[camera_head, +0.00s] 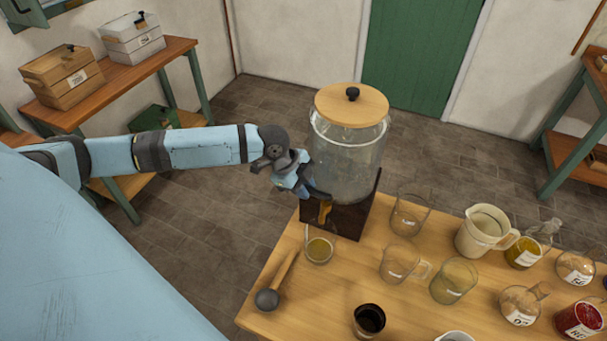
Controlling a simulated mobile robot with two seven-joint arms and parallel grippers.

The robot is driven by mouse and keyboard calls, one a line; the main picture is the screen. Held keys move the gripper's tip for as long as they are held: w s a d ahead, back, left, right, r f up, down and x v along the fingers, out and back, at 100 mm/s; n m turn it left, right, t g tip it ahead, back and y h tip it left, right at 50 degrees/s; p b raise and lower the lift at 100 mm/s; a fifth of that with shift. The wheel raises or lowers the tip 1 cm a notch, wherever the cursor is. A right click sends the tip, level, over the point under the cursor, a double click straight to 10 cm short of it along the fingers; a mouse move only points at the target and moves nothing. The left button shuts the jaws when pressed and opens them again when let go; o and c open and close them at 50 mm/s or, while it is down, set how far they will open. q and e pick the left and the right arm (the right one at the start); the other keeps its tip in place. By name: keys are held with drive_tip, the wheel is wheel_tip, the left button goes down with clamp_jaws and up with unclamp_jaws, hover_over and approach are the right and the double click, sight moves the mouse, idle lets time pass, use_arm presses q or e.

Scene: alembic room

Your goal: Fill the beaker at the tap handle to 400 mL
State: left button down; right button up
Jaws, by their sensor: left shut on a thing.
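A glass dispenser (350,150) with a wooden lid stands on a dark wooden stand (350,219) at the table's back left corner. A brass-coloured tap (324,211) shows low on its front left. My left gripper (315,194) is at the tap, shut on what seems to be the tap handle; the fingers hide the handle. A small glass vessel (319,250) with something yellowish in it stands on the table in front of the tap. Clear glass vessels (409,213) and (400,265) stand to the right. I cannot tell which is the beaker, nor read any level marks. My right gripper is out of view.
A side bench (130,62) holds boxes.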

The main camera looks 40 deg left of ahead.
use_arm(q)
drive_tip(key=shift+w+r, duration=0.1)
drive_tip(key=shift+r+p, duration=0.1)
drive_tip(key=shift+p, duration=0.25)
drive_tip(key=shift+s+n+t+p, duration=0.3)
drive_tip(key=shift+n+p, duration=0.25)
drive_tip(key=shift+n, duration=0.15)
drive_tip(key=shift+s+d+n+y, duration=0.2)
drive_tip(key=shift+s+n+y, duration=0.1)
drive_tip(key=shift+n, duration=0.3)
drive_tip(key=shift+s+d+n+t+y, duration=0.35)
drive_tip(key=shift+s+n+t+y, duration=0.2)
drive_tip(key=shift+n, duration=0.65)
drive_tip(key=shift+f, duration=0.2)
